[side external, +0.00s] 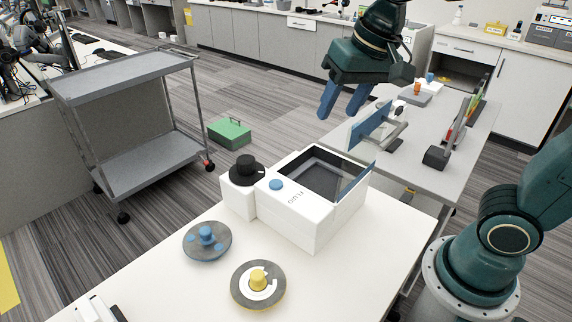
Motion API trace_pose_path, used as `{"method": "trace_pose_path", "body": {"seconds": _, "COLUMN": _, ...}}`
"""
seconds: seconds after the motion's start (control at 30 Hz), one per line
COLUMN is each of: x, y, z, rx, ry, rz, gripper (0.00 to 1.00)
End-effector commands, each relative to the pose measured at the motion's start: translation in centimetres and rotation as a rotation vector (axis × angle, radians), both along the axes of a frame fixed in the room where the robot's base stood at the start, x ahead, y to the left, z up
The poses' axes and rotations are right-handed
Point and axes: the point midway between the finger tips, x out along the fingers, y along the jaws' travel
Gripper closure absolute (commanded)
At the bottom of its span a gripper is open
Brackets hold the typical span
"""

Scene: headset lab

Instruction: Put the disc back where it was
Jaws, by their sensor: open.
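Two grey discs lie flat on the white table. One disc (193,250) has a blue knob and small blue parts on top. The other disc (240,297), nearer the front, has a white ring and a yellow knob. I cannot tell which of them the task means. My gripper (337,115) is open, blue-fingered and empty, high above and behind the machine, apart from both discs.
A white box with a black knob (243,165) adjoins the machine's left side. The front right of the white table (350,285) is clear. A grey side table (440,180) behind holds several items. A grey cart (145,160) and a green box (230,132) stand on the floor.

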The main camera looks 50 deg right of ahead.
Motion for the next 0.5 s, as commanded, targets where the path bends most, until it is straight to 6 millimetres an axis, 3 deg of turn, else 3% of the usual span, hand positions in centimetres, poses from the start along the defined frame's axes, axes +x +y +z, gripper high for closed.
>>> {"method": "trace_pose_path", "body": {"seconds": 0.3, "x": -6.9, "y": -2.7, "z": -0.6, "rx": -0.094, "ry": -0.098, "rz": 0.180, "gripper": 0.53}}
{"method": "trace_pose_path", "body": {"seconds": 0.5, "x": -10.2, "y": -3.7, "z": -1.7, "rx": -0.156, "ry": -0.144, "rz": 0.276, "gripper": 0.53}}
